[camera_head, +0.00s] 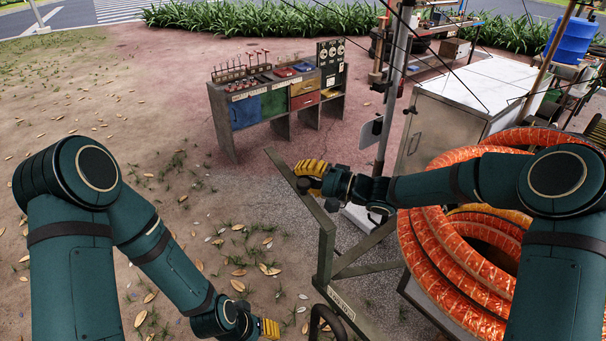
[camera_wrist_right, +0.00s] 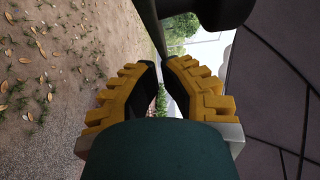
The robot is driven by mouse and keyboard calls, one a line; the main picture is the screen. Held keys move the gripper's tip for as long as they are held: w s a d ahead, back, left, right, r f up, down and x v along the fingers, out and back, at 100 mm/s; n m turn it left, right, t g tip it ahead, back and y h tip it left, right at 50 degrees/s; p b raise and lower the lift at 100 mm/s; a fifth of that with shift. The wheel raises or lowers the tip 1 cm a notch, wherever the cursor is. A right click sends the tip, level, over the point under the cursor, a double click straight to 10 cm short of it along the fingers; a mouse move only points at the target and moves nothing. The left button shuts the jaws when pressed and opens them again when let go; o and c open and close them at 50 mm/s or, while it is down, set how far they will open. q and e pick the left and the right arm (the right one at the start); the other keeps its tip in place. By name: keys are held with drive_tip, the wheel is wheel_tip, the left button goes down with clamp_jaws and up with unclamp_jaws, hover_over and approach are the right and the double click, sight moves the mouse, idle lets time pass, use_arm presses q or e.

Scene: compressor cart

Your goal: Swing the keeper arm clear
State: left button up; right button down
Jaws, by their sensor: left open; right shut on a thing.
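The keeper arm appears to be the long olive-grey bar (camera_head: 322,217) running diagonally at the front of the cart frame, with a dark knob near its middle. My right gripper (camera_head: 305,180) reaches in from the right, with its yellow fingers at that bar. In the right wrist view the fingertips (camera_wrist_right: 164,66) are close together around a dark bar (camera_wrist_right: 152,27); the exact grip spot is partly hidden by the fingers. My left gripper (camera_head: 272,328) is low in the head view, open and apart from the cart, above the leaf-strewn ground.
Orange ribbed hose (camera_head: 440,255) lies coiled on the right, below my right arm. A white cabinet (camera_head: 455,105) and a thin pole (camera_head: 392,90) stand behind. A tool bench (camera_head: 245,110) stands farther back. A dark curved handle (camera_head: 325,312) is near the lower edge. Ground at left is open.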

drive_tip(key=v, duration=0.7)
drive_tip(key=shift+d, duration=0.25)
drive_tip(key=shift+s, duration=0.1)
idle(0.4)
